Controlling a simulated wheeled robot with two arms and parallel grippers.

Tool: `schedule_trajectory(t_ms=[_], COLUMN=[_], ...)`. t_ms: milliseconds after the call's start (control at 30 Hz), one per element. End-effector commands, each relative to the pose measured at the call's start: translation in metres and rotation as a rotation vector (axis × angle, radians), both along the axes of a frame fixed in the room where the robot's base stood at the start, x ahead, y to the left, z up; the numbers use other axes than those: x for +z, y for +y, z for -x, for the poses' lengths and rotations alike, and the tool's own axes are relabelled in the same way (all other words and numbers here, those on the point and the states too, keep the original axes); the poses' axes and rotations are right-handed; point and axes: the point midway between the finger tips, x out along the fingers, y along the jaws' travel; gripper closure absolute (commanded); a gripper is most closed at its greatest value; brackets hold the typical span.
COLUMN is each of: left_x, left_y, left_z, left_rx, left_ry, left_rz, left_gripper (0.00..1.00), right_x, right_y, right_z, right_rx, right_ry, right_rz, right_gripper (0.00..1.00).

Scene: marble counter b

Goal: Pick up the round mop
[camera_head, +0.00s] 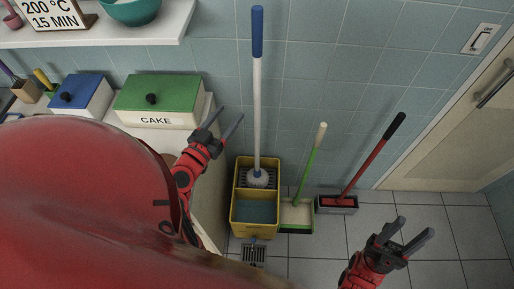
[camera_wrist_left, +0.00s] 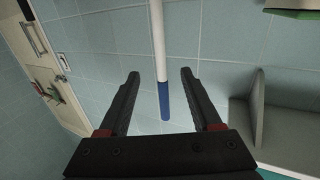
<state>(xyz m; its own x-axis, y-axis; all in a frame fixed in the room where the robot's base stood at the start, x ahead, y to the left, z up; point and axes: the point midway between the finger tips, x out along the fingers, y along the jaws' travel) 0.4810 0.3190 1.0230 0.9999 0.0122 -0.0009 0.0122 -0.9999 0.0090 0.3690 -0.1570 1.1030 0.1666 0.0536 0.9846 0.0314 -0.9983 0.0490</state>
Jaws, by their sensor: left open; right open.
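The round mop (camera_head: 257,100) stands upright with a white shaft, a blue grip at the top and a pale round head resting in a yellow bucket (camera_head: 234,215). My left gripper (camera_head: 230,118) is open and empty, to the left of the mop's shaft in the head view. In the left wrist view, the mop's blue grip (camera_wrist_left: 164,101) and white shaft appear beyond and between the open fingers (camera_wrist_left: 160,78); they do not look touched. My right gripper (camera_head: 412,232) is open and empty, low at the right, away from the mop.
A green-handled brush (camera_head: 312,163) with its dustpan and a red-handled broom (camera_head: 371,164) stand right of the bucket against the tiled wall. A counter at left holds a green cake box (camera_head: 165,95) and a blue box (camera_head: 82,93). A floor drain (camera_head: 254,254) lies in front.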

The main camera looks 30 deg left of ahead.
Motion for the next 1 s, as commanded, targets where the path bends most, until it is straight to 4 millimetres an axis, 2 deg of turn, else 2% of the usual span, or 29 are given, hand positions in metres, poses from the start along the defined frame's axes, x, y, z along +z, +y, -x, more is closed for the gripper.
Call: schedule_trajectory(t_ms=[167,600,633,700,1000], left_x=[-0.001,-0.002,0.0,0.007,0.005], left_y=[-0.006,-0.005,-0.005,-0.003,-0.003], left_z=[-0.016,-0.096,-0.1,-0.11,-0.127], left_rx=[-0.023,-0.018,-0.019,-0.015,-0.014], left_ry=[0.0,-0.004,-0.004,0.0,0.002], left_rz=[-0.016,-0.01,-0.01,-0.009,-0.008], left_gripper=[0.34,0.34,0.34,0.34,0.34], right_x=[-0.012,-0.068,-0.069,-0.054,-0.046], right_y=[0.0,0.0,0.0,0.0,0.0], right_z=[0.0,0.0,0.0,0.0,0.0], right_rx=[0.0,0.0,0.0,0.0,0.0], right_ry=[0.0,0.0,0.0,0.0,0.0], right_rz=[0.0,0.0,0.0,0.0,0.0], right_gripper=[0.5,0.5,0.5,0.5,0.5])
